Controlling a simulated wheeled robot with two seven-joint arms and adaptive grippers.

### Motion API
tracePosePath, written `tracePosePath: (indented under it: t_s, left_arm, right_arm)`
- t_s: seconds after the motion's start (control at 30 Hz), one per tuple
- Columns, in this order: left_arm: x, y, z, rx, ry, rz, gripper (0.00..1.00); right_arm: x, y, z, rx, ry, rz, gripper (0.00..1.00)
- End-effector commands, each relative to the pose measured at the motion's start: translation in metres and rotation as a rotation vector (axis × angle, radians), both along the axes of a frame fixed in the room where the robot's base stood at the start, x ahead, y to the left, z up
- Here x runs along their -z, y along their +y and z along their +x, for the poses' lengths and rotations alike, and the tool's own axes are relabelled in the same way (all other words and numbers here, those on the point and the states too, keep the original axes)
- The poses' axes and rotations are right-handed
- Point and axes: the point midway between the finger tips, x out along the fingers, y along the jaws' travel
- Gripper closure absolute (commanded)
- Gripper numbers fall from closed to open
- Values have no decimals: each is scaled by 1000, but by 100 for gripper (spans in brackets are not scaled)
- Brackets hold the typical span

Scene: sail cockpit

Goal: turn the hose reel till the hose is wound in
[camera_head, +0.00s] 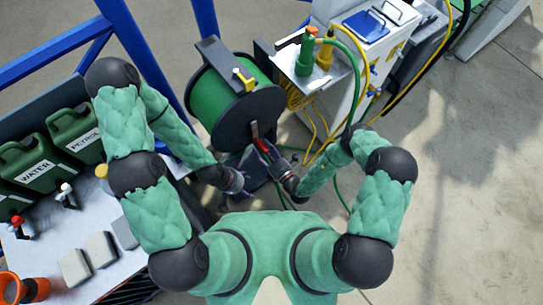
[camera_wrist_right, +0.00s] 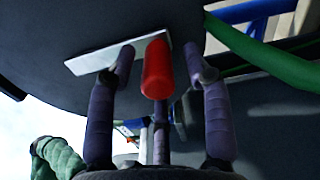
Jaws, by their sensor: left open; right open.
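The hose reel has black side discs (camera_head: 257,112) and green hose (camera_head: 212,97) wound on its drum. Its crank has a red handle (camera_head: 262,145) low on the near disc. In the right wrist view the red handle (camera_wrist_right: 156,72) stands out from a pale crank arm (camera_wrist_right: 88,62). My right gripper (camera_head: 270,158) is open at the handle. Its fingers (camera_wrist_right: 165,70) are on both sides of the handle with visible gaps. My left gripper (camera_head: 245,190) is low and left of it, open, below the reel and apart from the handle. Its fingertips are small and partly hidden.
A yellow latch (camera_head: 243,79) sits on the reel's upper rim. A white cabinet (camera_head: 355,85) with yellow and green hoses stands right of the reel. A bench (camera_head: 125,262) with jerrycans (camera_head: 35,165) is at left. Blue rails (camera_head: 60,45) run behind. Floor at right is clear.

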Motion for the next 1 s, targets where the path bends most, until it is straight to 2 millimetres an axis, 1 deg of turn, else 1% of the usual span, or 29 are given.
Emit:
tracePosePath:
  t_s: [0.4,0.7,1.0]
  left_arm:
    - [0,0,0,0,0,0,31]
    - [0,0,0,0,0,0,31]
    - [0,0,0,0,0,0,31]
  right_arm:
    - [1,-35,-45,6,5,1,49]
    - [0,-55,-76,4,5,1,49]
    - [0,-66,-92,1,3,0,49]
